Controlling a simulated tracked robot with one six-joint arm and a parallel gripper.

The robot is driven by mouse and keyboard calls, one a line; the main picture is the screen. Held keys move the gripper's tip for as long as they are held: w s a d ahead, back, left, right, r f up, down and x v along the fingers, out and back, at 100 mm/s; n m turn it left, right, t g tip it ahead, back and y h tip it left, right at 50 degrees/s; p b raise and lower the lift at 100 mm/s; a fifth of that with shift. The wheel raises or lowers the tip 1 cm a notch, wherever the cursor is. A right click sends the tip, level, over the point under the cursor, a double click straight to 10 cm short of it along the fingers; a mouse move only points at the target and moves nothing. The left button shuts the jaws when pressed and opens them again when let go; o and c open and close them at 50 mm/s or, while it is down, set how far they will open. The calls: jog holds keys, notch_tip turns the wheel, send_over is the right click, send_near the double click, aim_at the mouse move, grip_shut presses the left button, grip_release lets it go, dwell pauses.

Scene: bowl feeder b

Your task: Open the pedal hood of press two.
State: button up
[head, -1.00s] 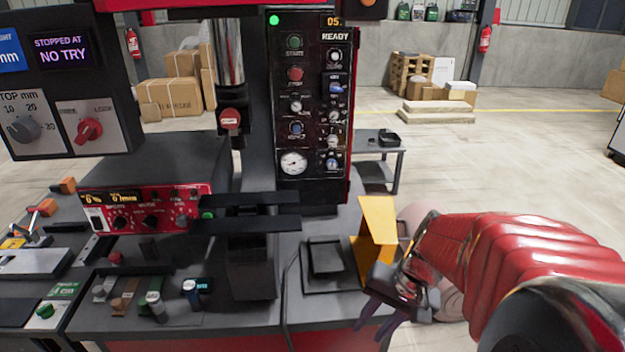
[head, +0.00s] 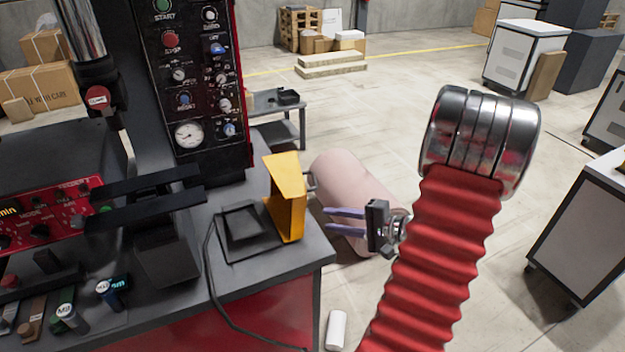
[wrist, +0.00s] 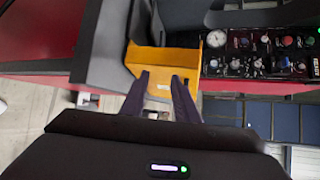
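The yellow pedal hood (head: 285,195) stands upright on the right end of the grey bench, beside the flat black pedal unit (head: 245,228). A small handle (head: 309,182) juts from the hood's right side. In the wrist view the hood (wrist: 165,57) lies straight ahead, just beyond my fingertips. My gripper (head: 327,218) is right of the hood, its two purple fingers pointing left towards it. The fingers are apart and empty. In the wrist view they (wrist: 164,82) flank the pale handle; I cannot tell whether they touch anything.
The press's control panel (head: 195,75) rises behind the pedal. A black cable (head: 213,285) runs along the bench. A pink cylinder (head: 350,190) lies beyond my gripper, and a small white cylinder (head: 336,330) is on the floor. Grey cabinets (head: 585,235) stand at right, with open floor between.

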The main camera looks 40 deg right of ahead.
aim_at(314, 177)
jog(key=w+d+r+t+h, duration=0.1)
jog(key=d+r+t+h, duration=0.2)
jog(key=d, duration=0.4)
jog(key=shift+w+n, duration=0.15)
jog(key=shift+n, duration=0.25)
jog(key=shift+r, duration=0.1)
jog(key=w, duration=0.4)
jog(key=w+a, duration=0.1)
jog(key=w, duration=0.4)
jog(key=w+f, duration=0.1)
jog(key=w, duration=0.3)
jog(key=shift+w+a+f, duration=0.1)
jog(key=shift+w+a, duration=0.2)
jog(key=shift+w, duration=0.05)
jog(key=c, duration=0.6)
grip_shut()
jog(key=shift+f, duration=0.15)
